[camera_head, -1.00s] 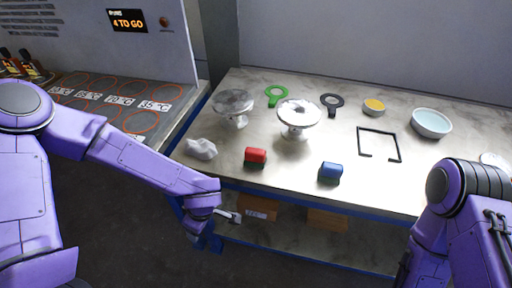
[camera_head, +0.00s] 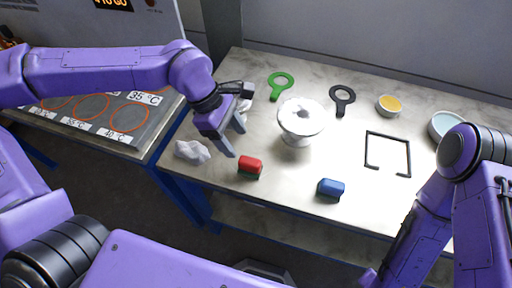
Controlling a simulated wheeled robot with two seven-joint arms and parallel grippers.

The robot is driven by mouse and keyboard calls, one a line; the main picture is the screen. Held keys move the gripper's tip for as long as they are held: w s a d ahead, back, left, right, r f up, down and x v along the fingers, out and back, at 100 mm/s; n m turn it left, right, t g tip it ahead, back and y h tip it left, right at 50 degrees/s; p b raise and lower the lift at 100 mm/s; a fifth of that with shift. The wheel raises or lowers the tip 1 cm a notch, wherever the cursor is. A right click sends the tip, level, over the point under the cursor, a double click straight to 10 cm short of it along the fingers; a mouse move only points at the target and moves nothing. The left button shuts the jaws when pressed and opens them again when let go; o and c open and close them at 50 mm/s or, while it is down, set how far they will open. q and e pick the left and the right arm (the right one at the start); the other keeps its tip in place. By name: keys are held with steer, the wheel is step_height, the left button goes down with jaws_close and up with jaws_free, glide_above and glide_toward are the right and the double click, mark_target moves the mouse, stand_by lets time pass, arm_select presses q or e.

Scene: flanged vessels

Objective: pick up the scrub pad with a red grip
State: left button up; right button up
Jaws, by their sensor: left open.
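The scrub pad with a red grip (camera_head: 250,166) sits on the table near its front edge, its dark pad under the red block. My left gripper (camera_head: 238,144) is open and empty, pointing down just behind and slightly left of the red grip, apart from it. It hides most of the left flanged vessel. A similar pad with a blue grip (camera_head: 331,187) lies to the right. My right arm is at the right edge; its gripper cannot be made out.
A crumpled white cloth (camera_head: 192,151) lies left of the red pad. A white flanged vessel (camera_head: 300,122) stands behind. A green ring tool (camera_head: 280,85), a dark ring tool (camera_head: 342,98), a yellow-filled bowl (camera_head: 389,105), a pale-blue bowl (camera_head: 445,125) and a black frame (camera_head: 388,153) lie farther back and right.

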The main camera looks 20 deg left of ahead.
mark_target(249, 161)
arm_select(q)
steer(key=p+x, duration=0.1)
steer(key=x, duration=0.9)
steer(key=shift+f, duration=0.2)
steer(key=c, duration=1)
